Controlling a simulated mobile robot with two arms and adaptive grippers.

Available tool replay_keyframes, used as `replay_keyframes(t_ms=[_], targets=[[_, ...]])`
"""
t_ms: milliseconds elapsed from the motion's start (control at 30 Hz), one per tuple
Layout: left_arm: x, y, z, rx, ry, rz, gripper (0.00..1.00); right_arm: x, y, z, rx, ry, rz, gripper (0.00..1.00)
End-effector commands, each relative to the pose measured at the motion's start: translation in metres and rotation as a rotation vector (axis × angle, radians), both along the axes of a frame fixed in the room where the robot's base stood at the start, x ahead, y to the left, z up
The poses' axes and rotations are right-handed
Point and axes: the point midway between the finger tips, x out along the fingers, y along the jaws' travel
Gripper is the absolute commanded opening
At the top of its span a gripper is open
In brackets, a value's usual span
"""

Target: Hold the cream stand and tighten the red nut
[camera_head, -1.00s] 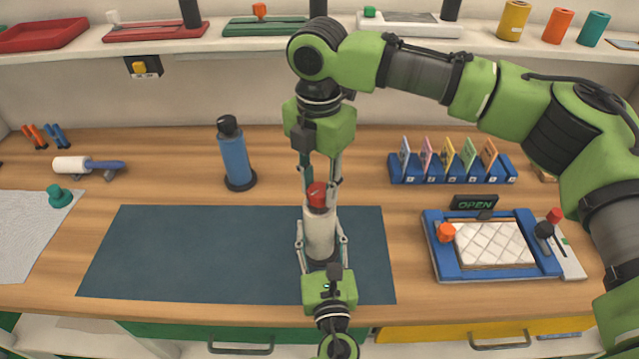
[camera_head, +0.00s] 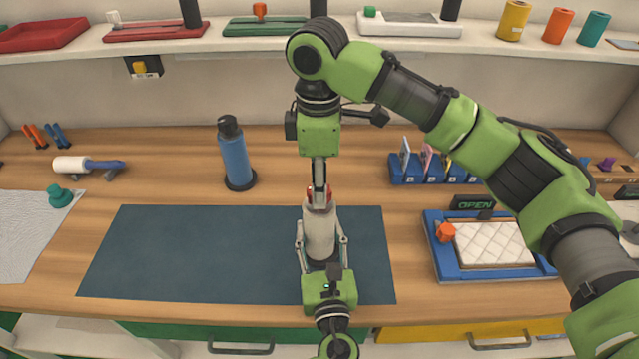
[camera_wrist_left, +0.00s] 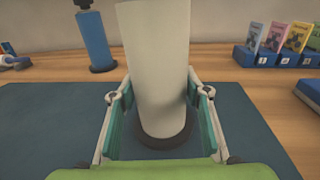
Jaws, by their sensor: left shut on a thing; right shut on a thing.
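The cream stand (camera_head: 320,232) stands upright on the dark blue mat (camera_head: 190,250). The red nut (camera_head: 310,194) sits at its top, partly hidden by my right gripper. My left gripper (camera_head: 321,240) comes from the front edge, its fingers on both sides of the stand and shut on it. In the left wrist view the cream stand (camera_wrist_left: 158,70) fills the space between the fingers of my left gripper (camera_wrist_left: 160,105), above its dark base. My right gripper (camera_head: 319,190) points straight down from above and is shut on the red nut.
A blue bottle (camera_head: 234,155) stands behind the mat. A blue tray with a white quilted pad (camera_head: 490,245) lies to the right, near an OPEN sign (camera_head: 474,203). A blue card rack (camera_head: 435,178) is partly covered by my right arm. The mat's left part is clear.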

Motion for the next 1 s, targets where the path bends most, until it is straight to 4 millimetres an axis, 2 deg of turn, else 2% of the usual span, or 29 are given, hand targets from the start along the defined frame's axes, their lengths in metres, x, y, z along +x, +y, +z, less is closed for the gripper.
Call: replay_keyframes(t_ms=[500,733,1000], targets=[[-0.0008,-0.0036,0.0034,0.004,-0.007,-0.008,0.00,0.0020,0.0019,0.0014,0.004,-0.006,-0.442,0.07],[-0.0009,-0.0039,0.0034,0.004,-0.007,-0.009,0.00,0.0029,0.0012,0.0017,0.004,-0.008,-0.561,0.07],[-0.0012,-0.0043,0.0034,0.004,-0.007,-0.009,0.00,0.0033,0.0011,0.0019,0.004,-0.009,-0.620,0.07]])
